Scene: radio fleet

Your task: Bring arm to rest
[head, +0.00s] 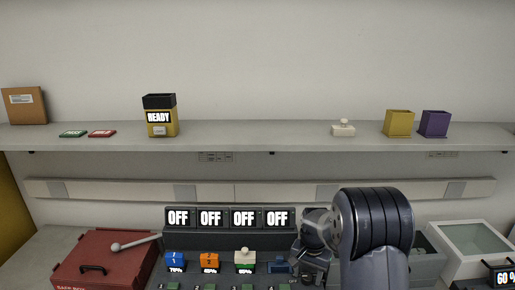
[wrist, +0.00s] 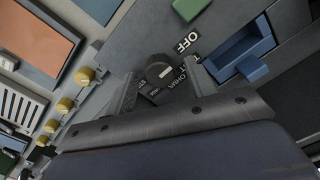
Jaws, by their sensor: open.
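My arm (head: 375,235) rises at the right of the charging station (head: 226,242) in the head view, bent at a large dark joint. My gripper (head: 312,262) is low beside the station's right end, partly hidden by shadow and the arm. In the wrist view my gripper (wrist: 163,88) is open, with its two fingers apart. A black round knob (wrist: 160,70) with a white mark shows between the fingers, near an "OFF" label. I cannot tell whether the fingers touch it.
A blue bay (wrist: 240,50) lies beside the knob. Blue (head: 174,260), orange (head: 209,261) and green-and-white (head: 244,259) units stand at the station under "OFF" displays. A red box (head: 105,262) is left, a glass-topped case (head: 478,245) right. The shelf (head: 250,137) above holds bins.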

